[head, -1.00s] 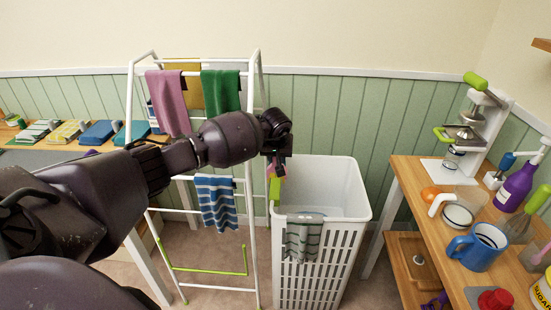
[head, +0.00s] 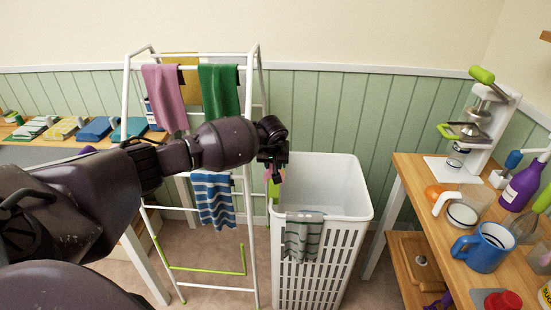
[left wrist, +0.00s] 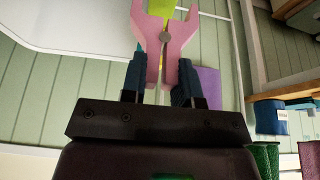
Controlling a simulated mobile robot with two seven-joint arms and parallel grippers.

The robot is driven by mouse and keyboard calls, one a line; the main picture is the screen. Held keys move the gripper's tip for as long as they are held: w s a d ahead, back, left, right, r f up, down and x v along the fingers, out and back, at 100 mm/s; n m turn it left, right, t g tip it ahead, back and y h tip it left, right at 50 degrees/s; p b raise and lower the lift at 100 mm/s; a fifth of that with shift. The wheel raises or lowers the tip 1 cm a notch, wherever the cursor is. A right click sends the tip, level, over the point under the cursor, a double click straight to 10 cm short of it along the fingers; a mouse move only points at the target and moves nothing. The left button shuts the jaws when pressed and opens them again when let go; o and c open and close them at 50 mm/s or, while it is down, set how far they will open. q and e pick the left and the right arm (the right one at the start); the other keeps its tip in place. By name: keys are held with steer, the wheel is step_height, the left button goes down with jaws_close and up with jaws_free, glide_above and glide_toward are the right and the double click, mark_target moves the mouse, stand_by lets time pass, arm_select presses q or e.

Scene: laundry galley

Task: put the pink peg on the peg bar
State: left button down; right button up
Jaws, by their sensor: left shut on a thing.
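The pink peg (left wrist: 166,38) is held by its handles between the fingers of my left gripper (left wrist: 160,82), its jaw end pointing to the top of the left wrist view. In the head view my left gripper (head: 272,160) hangs at the basket's left rim, beside the drying rack (head: 249,200); only a little of the peg shows below it. A lime-green piece (head: 273,188) is just below the gripper, and lime green (left wrist: 160,8) also shows behind the peg's jaws. I cannot tell whether it is the peg bar or whether the peg touches it.
A white laundry basket (head: 346,215) with a striped cloth (head: 303,236) over its rim stands right of the rack. Pink (head: 167,98), green (head: 219,90) and blue striped (head: 214,200) cloths hang on the rack. A crowded wooden counter (head: 430,215) is at the right.

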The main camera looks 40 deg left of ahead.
mark_target(273, 172)
arm_select(q)
steer(key=shift+f+b, duration=0.9)
steer(key=shift+f, duration=1.2)
steer(key=shift+f, duration=0.35)
steer(key=shift+f+b, duration=0.2)
steer(key=shift+b, duration=0.1)
steer(key=shift+f, duration=0.1)
steer(key=c, duration=0.8)
jaws_free()
steer(key=o, duration=0.6)
